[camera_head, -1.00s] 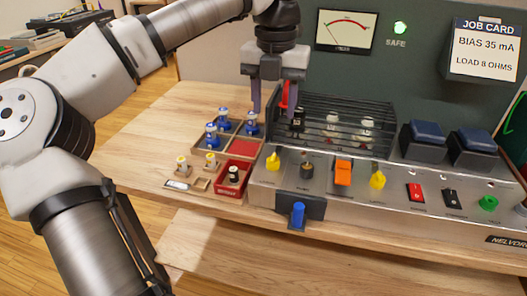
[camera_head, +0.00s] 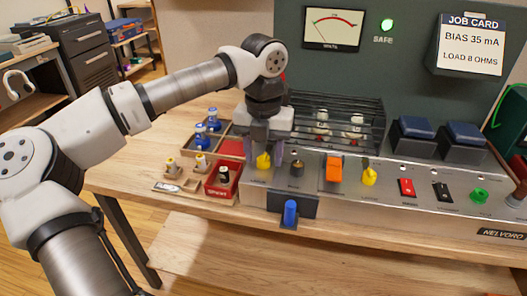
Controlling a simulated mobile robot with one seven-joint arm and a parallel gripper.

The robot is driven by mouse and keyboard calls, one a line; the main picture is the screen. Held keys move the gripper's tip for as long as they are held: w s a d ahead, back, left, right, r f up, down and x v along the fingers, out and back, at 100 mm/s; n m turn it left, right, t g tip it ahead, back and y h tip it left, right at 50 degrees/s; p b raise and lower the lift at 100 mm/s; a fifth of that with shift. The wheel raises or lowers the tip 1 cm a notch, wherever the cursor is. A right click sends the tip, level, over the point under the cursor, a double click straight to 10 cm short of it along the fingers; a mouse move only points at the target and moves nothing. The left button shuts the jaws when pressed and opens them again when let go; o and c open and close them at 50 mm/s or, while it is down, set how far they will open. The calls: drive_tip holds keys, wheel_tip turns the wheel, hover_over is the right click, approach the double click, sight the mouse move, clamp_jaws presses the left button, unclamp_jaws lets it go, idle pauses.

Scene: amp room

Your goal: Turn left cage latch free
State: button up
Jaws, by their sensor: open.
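The black wire tube cage (camera_head: 340,112) stands on the back of the metal amp chassis, with pale-based tubes (camera_head: 357,124) behind its bars. The left cage latch, at the cage's left end, is almost wholly hidden behind my wrist; only a sliver of red shows beside it. My gripper (camera_head: 263,150) points down in front of the cage's left end. Its jaws are open and look empty. The fingers appear to either side of the yellow knob (camera_head: 263,161) on the front panel; I cannot tell whether they touch anything.
Left of the chassis are a wooden tray with blue-capped tubes (camera_head: 201,135) and a red box (camera_head: 222,181). An orange switch (camera_head: 334,169), a second yellow knob (camera_head: 369,175) and a blue-handled part (camera_head: 290,212) are on the front. A green lamp (camera_head: 387,25) reads SAFE.

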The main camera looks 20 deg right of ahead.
drive_tip(key=c, duration=1)
drive_tip(key=shift+m, duration=0.4)
drive_tip(key=m, duration=0.3)
drive_tip(key=shift+r+m+p, duration=0.1)
drive_tip(key=shift+m+p, duration=0.2)
drive_tip(key=m, duration=0.4)
drive_tip(key=shift+m, duration=0.3)
drive_tip(key=m+p, duration=0.1)
drive_tip(key=m, duration=0.3)
drive_tip(key=shift+m, duration=2.5)
